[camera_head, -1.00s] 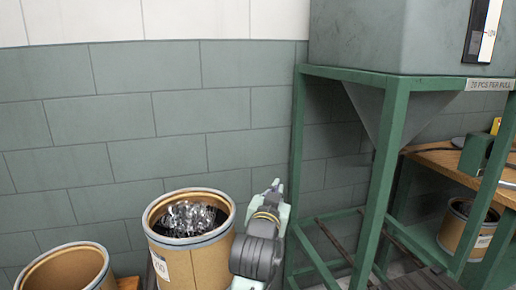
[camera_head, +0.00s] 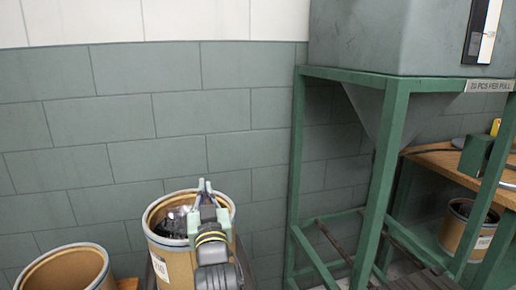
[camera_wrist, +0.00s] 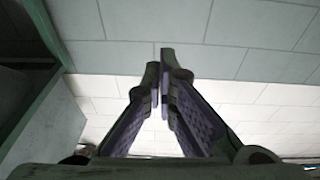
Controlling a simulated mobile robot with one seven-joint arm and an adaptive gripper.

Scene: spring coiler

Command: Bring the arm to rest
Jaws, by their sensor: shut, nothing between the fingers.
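My gripper (camera_head: 204,187) shows in the head view in front of the full drum (camera_head: 181,262), covering part of its opening. Its fingers point up and away from me. In the wrist view my gripper (camera_wrist: 159,58) has its fingertips drawn together, with nothing between them, against the tiled wall. The forearm behind it hides the right front of the drum. Shiny metal pieces (camera_head: 172,222) show inside the drum, left of the fingers.
A second drum (camera_head: 62,270) stands at the lower left. A green steel frame (camera_head: 385,170) carries a grey hopper (camera_head: 370,35) at the right. A wooden bench (camera_head: 445,160) and another drum (camera_head: 462,232) stand beyond it. The tiled wall (camera_head: 130,120) closes the back.

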